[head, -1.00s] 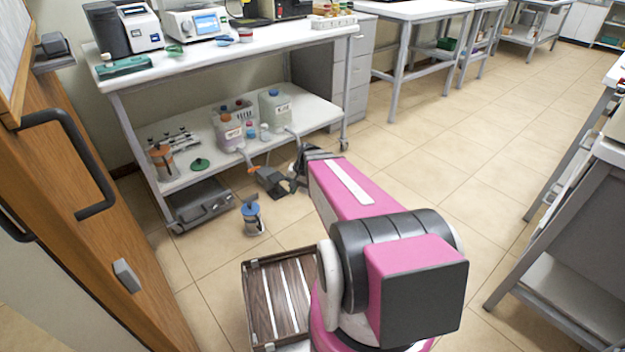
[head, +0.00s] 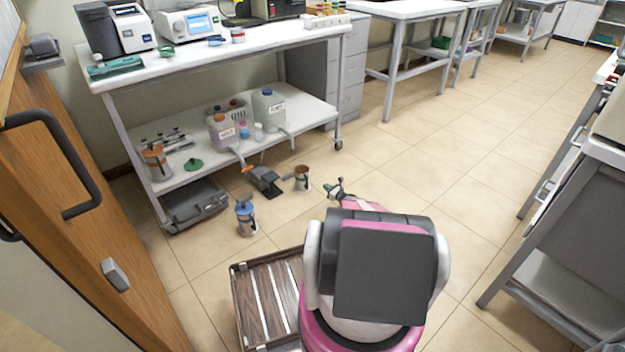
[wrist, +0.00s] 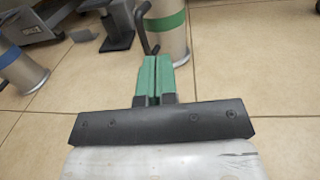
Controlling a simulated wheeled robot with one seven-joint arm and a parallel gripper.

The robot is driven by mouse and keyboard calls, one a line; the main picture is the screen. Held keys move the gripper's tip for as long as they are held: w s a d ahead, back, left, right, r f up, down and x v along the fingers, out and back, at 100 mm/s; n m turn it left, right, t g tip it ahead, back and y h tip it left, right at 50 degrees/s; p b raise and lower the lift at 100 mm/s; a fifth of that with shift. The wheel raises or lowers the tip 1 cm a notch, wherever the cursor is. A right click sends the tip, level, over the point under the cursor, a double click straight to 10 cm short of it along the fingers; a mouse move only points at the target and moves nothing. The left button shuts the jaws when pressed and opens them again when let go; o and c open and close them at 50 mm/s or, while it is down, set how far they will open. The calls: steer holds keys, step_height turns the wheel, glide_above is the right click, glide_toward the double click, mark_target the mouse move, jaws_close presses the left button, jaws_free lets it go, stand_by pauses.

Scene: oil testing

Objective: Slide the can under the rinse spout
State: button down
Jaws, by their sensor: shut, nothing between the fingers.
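An open metal can (head: 302,178) with a brown inside stands upright on the floor in front of the bench. In the wrist view the can (wrist: 173,38) shows a green band and a dark handle, just beyond my fingertips. My gripper (head: 331,188) is low over the floor, just right of the can in the head view. Its green fingers (wrist: 157,78) are shut and empty; I cannot tell whether they touch the can. Two jugs on the lower shelf have grey spouts, a left spout (head: 237,155) and a right spout (head: 286,129). I cannot tell which is the rinse spout.
A blue-topped can (head: 247,218) stands on the floor at left. A dark grey device with an orange part (head: 264,181) sits between the two cans. A grey case (head: 192,207) lies under the lower shelf (head: 205,170). The floor to the right is open.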

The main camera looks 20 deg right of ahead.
mark_target(308, 174)
steer(key=x, duration=1.3)
steer(key=shift+w, duration=0.45)
